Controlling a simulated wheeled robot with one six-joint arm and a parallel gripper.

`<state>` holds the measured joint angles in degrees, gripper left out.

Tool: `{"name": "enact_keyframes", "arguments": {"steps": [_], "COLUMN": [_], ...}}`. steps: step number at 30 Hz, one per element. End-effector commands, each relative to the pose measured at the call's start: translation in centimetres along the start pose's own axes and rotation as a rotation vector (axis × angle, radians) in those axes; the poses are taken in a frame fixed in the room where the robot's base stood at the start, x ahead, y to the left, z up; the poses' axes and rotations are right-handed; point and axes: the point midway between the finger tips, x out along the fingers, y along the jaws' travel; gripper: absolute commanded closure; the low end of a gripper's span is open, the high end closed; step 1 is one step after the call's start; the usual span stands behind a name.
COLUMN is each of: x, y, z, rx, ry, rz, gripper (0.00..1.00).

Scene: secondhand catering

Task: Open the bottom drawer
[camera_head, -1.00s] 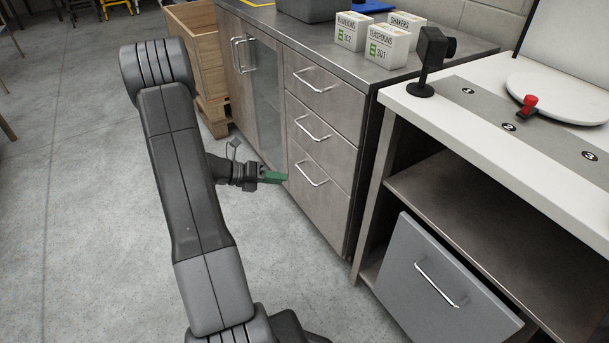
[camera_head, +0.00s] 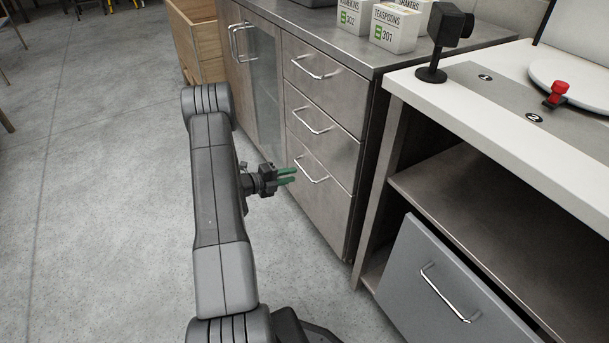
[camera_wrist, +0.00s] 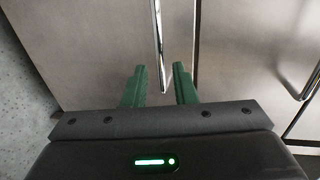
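The bottom drawer (camera_head: 318,205) is the lowest of three steel drawers in the cabinet and looks shut. Its bar handle (camera_head: 312,172) is silvery. My gripper (camera_head: 294,175) is just left of this handle, its green fingers parted and empty. In the wrist view, my gripper (camera_wrist: 160,78) is open and the drawer front (camera_wrist: 90,45) fills the left and middle. The handle (camera_wrist: 158,45) runs down the picture, its lower end lined up between the fingertips. I cannot tell whether the fingers reach around the bar or are short of it.
The middle drawer (camera_head: 325,128) and top drawer (camera_head: 325,82) are above, both shut with similar handles. A white-topped counter (camera_head: 440,112) stands right, with a grey drawer-like unit (camera_head: 425,295) below. Clear concrete floor (camera_head: 100,200) lies left.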

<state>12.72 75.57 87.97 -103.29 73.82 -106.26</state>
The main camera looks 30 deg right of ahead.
Motion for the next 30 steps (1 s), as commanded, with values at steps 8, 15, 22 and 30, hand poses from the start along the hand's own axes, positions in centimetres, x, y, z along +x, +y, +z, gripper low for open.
{"name": "enact_keyframes", "arguments": {"steps": [8, 15, 22, 30], "x": [5.1, 6.6, 6.6, 6.6], "y": [0.2, 0.0, 0.0, 0.0], "z": [-0.1, -0.1, -0.1, -0.1], "rx": [0.002, 0.001, 0.0, 0.0], "ry": [0.002, 0.001, 0.0, 0.0], "rz": [0.001, 0.001, 0.001, 0.001], "gripper": [0.75, 0.75, 0.75, 1.0]}}
